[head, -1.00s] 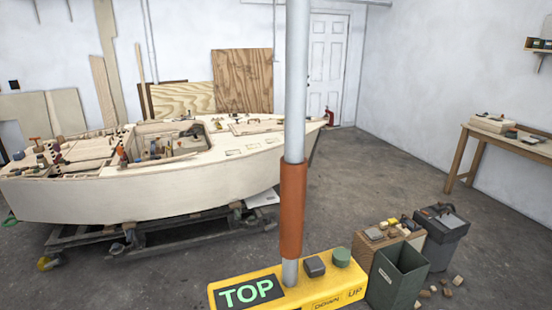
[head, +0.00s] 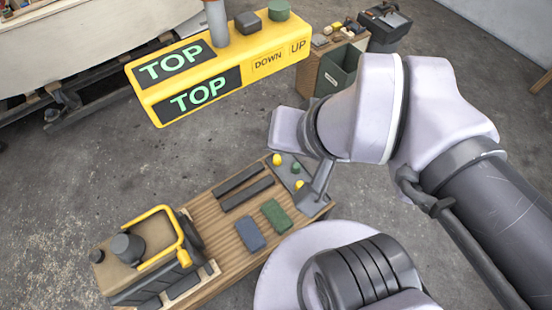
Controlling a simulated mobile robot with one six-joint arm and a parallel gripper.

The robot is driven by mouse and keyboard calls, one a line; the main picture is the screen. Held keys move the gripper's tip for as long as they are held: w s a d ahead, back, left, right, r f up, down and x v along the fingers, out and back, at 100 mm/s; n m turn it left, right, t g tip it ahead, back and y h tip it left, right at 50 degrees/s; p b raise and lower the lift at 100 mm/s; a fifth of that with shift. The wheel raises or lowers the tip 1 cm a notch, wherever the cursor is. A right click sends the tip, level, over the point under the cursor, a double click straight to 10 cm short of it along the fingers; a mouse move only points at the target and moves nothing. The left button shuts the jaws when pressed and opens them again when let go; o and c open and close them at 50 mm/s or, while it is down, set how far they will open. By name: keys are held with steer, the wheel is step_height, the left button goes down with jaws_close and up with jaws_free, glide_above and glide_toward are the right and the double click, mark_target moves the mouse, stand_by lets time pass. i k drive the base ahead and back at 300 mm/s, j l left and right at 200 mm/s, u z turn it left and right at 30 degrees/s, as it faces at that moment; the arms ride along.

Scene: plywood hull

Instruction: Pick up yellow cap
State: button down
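Two small round yellow pieces show in the head view, an upper yellow cap (head: 277,159) and a lower yellow cap (head: 299,184). They sit at the far right end of a slatted wooden deck, with a small green piece (head: 296,168) between them. I cannot tell which yellow piece the task names. My arm comes in from the right and bends over this end. My gripper (head: 314,190) seems to be the grey part just right of the lower cap, partly hidden by the wrist. Its fingers do not show clearly, and contact cannot be made out.
The wooden deck (head: 200,210) carries dark bars, a blue block (head: 251,233), a green block (head: 276,215) and a yellow-handled case (head: 155,255). A yellow control box (head: 220,75) stands beyond. A dark green bin (head: 335,72) is behind. Concrete floor is open at left.

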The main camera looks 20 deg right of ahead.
mark_target(277, 161)
steer(key=l+u, duration=0.85)
steer(key=l, duration=0.2)
steer(key=l+u, duration=0.45)
steer(key=k+l+u, duration=0.2)
steer(key=l+u, duration=0.25)
steer(key=k+l+u, duration=0.2)
steer(key=l+u, duration=0.2)
steer(key=i+l+u, duration=0.1)
steer(key=l+u, duration=0.75)
steer(key=l, duration=0.15)
steer(key=l+u, duration=0.45)
steer(key=k+l, duration=0.05)
steer(key=l, duration=0.05)
